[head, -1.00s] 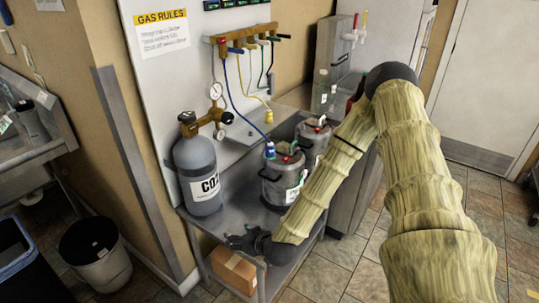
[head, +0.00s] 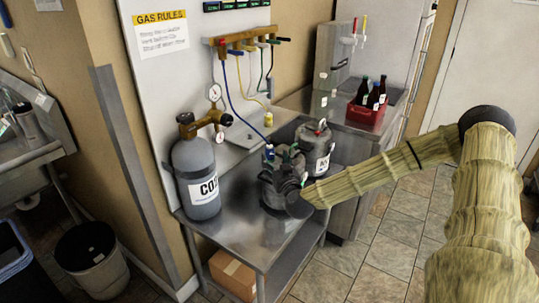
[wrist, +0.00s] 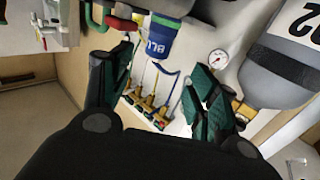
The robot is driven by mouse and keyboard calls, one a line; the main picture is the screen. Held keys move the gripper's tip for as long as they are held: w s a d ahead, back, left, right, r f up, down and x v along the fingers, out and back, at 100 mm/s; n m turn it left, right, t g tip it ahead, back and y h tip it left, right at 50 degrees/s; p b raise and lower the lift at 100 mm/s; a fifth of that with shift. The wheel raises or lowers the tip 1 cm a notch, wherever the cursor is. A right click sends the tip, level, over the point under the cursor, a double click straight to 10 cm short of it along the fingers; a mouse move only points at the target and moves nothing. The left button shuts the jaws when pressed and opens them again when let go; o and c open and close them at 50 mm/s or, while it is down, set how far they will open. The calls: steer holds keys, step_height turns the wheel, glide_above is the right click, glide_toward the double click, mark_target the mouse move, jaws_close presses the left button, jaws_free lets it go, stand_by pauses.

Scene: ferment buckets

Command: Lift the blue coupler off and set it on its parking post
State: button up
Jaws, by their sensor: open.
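The blue coupler (head: 269,152) sits on top of the nearer grey keg, with a blue hose rising from it. My gripper (head: 279,168) is in front of that keg's upper part, close to the coupler, and hides much of the keg. In the wrist view, which is turned over, the blue coupler (wrist: 161,38) with white lettering shows beyond the two spread fingers (wrist: 158,68). The fingers are open with nothing held; whether they touch the coupler cannot be told. I cannot pick out the parking post for certain.
A grey CO2 cylinder (head: 196,175) with a gauge stands left of the kegs. A second keg (head: 318,145) is behind right. Coloured hoses hang from the wall manifold (head: 245,42). The steel table's front (head: 235,228) is clear. A red bottle crate (head: 367,115) is farther right.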

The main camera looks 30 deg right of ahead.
mark_target(272, 151)
steer(key=x, duration=0.4)
steer(key=shift+w, duration=0.2)
steer(key=shift+d+p+x, duration=0.2)
steer(key=shift+p+x, duration=0.3)
steer(key=shift+x, duration=0.45)
steer(key=shift+d+p+x, duration=0.2)
steer(key=shift+p+x, duration=0.25)
steer(key=shift+x, duration=0.45)
steer(key=shift+w+d+f, duration=0.2)
steer(key=shift+w+f, duration=0.05)
steer(key=shift+w, duration=0.35)
steer(key=c, duration=1.3)
steer(key=shift+o, duration=0.2)
